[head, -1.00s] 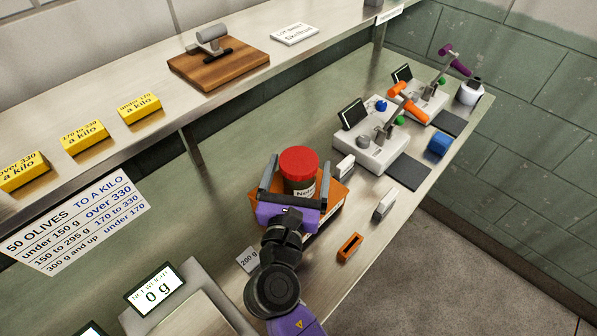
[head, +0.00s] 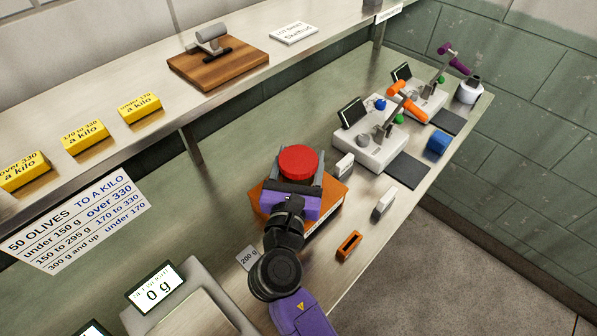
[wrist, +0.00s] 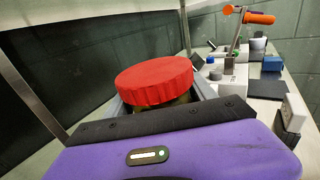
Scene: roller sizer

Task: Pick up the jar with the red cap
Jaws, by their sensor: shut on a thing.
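The jar's red cap (head: 298,160) shows between the fingers of my gripper (head: 294,172) in the head view. The jar body is mostly hidden behind my purple gripper. In the wrist view the red cap (wrist: 155,80) stands upright just beyond the gripper's dark bar, with a strip of the jar (wrist: 180,102) below it. My gripper is shut on the jar, its fingers at either side below the cap. An orange-brown box (head: 332,200) is beneath the jar and gripper; I cannot tell whether the jar touches it.
White devices with an orange handle (head: 408,102) and a purple handle (head: 455,60) stand at the right. A scale display (head: 157,288) reads 0 g at lower left. An orange block (head: 349,245) lies near the front edge. The shelf (head: 230,98) runs along the back.

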